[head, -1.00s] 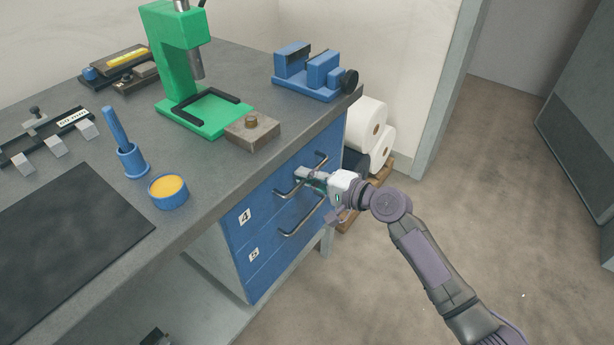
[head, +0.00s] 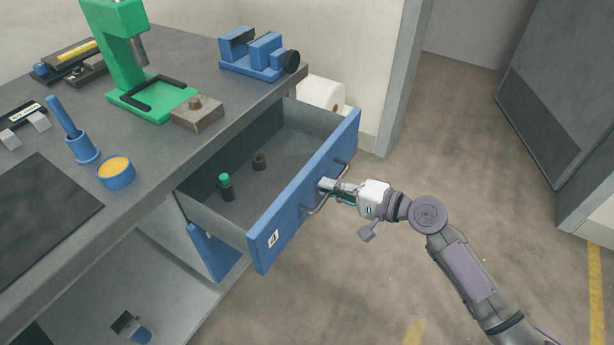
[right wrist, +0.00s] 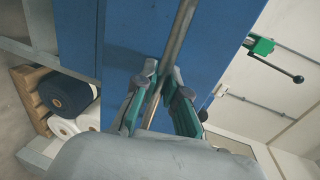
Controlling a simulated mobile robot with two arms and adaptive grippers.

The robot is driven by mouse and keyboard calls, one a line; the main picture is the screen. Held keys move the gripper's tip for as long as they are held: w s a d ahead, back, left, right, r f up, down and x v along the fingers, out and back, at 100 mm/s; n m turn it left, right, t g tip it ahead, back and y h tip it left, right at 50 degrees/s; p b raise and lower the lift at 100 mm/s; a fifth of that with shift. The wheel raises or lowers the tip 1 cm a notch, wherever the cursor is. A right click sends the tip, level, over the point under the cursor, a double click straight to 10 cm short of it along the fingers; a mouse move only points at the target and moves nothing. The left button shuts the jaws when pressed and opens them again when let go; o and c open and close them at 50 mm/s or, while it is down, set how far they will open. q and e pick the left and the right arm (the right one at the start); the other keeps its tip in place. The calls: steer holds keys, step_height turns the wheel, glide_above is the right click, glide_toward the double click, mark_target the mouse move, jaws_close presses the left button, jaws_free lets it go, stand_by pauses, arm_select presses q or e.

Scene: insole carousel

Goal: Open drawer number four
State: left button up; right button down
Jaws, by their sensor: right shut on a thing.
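Drawer number four (head: 262,250), with a blue front and a "4" label, stands pulled well out from under the grey workbench. Its bar handle (head: 313,209) runs along the front and also shows in the right wrist view (right wrist: 181,32). My right gripper (head: 326,186) is shut on the handle; in the right wrist view its fingers (right wrist: 160,92) lie on both sides of the bar. Inside the drawer are a small dark bottle with a green cap (head: 226,187) and a small dark ring-like part (head: 259,161). My left gripper is not in view.
On the bench (head: 150,182) stand a green press (head: 122,50), a blue vise (head: 262,55), a metal block (head: 197,115) and a blue pot with yellow contents (head: 115,171). White rolls (head: 322,92) stand behind the drawer. The floor to the right is clear.

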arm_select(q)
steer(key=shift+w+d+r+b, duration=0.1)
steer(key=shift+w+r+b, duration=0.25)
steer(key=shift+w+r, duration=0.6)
arm_select(e)
steer(key=v, duration=0.2)
steer(key=f+v, duration=0.1)
steer(key=v, duration=0.2)
steer(key=shift+s+d, duration=0.2)
steer(key=shift+d, duration=0.15)
steer(key=c, duration=1.2)
jaws_free()
steer(key=v, duration=1.2)
steer(key=shift+f, duration=0.1)
